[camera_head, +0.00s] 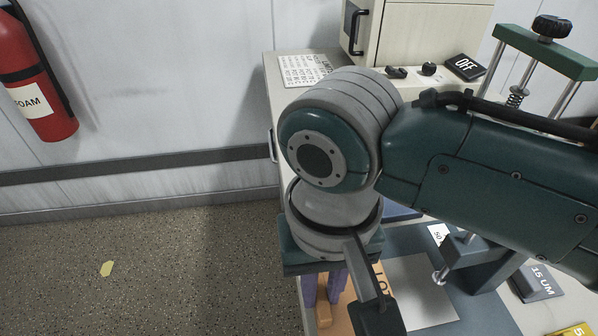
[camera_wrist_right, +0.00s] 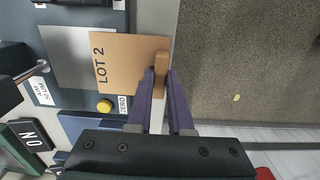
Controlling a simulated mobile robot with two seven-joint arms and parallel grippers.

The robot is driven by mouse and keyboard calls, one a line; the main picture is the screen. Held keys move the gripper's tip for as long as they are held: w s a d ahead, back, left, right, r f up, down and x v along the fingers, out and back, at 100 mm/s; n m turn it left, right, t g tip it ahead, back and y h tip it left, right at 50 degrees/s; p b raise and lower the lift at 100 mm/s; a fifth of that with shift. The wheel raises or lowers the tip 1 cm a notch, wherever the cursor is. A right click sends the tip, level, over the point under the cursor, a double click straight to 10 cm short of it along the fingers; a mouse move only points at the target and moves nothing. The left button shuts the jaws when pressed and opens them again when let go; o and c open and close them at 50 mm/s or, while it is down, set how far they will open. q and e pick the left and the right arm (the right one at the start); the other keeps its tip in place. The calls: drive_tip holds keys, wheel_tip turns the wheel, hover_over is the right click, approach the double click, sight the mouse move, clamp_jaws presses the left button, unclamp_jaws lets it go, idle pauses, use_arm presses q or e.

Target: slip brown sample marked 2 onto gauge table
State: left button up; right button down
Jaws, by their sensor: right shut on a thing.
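The brown sample (camera_wrist_right: 125,58) reads "LOT 2" in the right wrist view; the head view shows part of it (camera_head: 345,312) behind my arm. My right gripper (camera_wrist_right: 161,72) has its purple fingers shut on the sample's wooden grip block (camera_wrist_right: 162,62). In the head view the gripper (camera_head: 324,292) points down at the bench's left edge. The gauge table, apparently the pale grey plate (camera_head: 425,292), lies right of the sample; it also shows in the wrist view (camera_wrist_right: 66,55). The sample's edge meets or overlaps the plate; I cannot tell which. My left gripper is out of view.
The gauge's dark stand (camera_head: 480,272) and metal tip rise beside the plate. A "15 UM" block (camera_head: 538,283) lies further right. A yellow button (camera_wrist_right: 104,106) sits near a "ZERO" label. A green-topped press (camera_head: 548,50) stands behind. Open floor lies left of the bench.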

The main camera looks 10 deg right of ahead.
sight(381, 282)
drive_tip(key=d, duration=0.4)
drive_tip(key=shift+w+r, duration=0.1)
drive_tip(key=shift+d+r, duration=0.15)
drive_tip(key=shift+d, duration=0.25)
drive_tip(key=shift+d+p, duration=0.7)
drive_tip(key=shift+d, duration=0.3)
drive_tip(key=shift+d+f, duration=0.15)
drive_tip(key=shift+f, duration=0.5)
drive_tip(key=c, duration=0.7)
unclamp_jaws()
drive_tip(key=shift+c, duration=0.2)
wheel_tip(381, 282, up, 10)
drive_tip(key=p, duration=0.2)
